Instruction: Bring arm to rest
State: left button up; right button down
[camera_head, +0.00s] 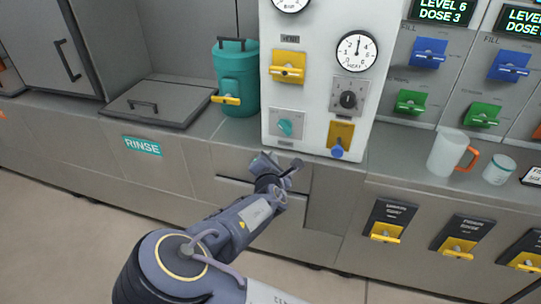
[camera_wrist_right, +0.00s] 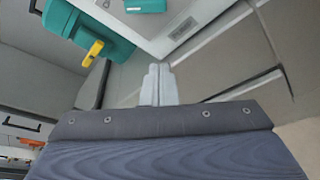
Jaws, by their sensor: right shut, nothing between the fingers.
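My right arm (camera_head: 238,222) reaches in from the bottom of the head view, grey-blue with a yellow ring at a joint. Its right gripper (camera_head: 266,160) is in front of the counter's front face, below the white control panel. In the right wrist view, its two pale grey fingers (camera_wrist_right: 158,85) are pressed together with nothing between them. The counter's edge and panel lie beyond them. I cannot tell the exact gap to the counter. My left gripper is not in view.
The white panel (camera_head: 318,95) has dials and yellow levers. A teal urn (camera_head: 238,75) stands left of it, beside a lidded basin (camera_head: 160,103). A mug (camera_head: 447,152) and cup (camera_head: 499,169) stand on the counter at right. The floor (camera_head: 40,240) is clear at lower left.

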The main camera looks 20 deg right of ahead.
jog(key=s+d+f+m+g+y+p, duration=0.2)
jog(key=s+d+f+m+g+y, duration=0.2)
jog(key=s+f+m+g, duration=0.65)
jog(key=s+a+r+m+t+y+p, duration=0.2)
jog(key=s+r+m, duration=1.2)
jog(key=s+r, duration=0.7)
jog(key=s+a+y+p, duration=0.1)
jog(key=s+y+p, duration=0.1)
jog(key=s+y, duration=0.1)
jog(key=shift+a+r, duration=0.1)
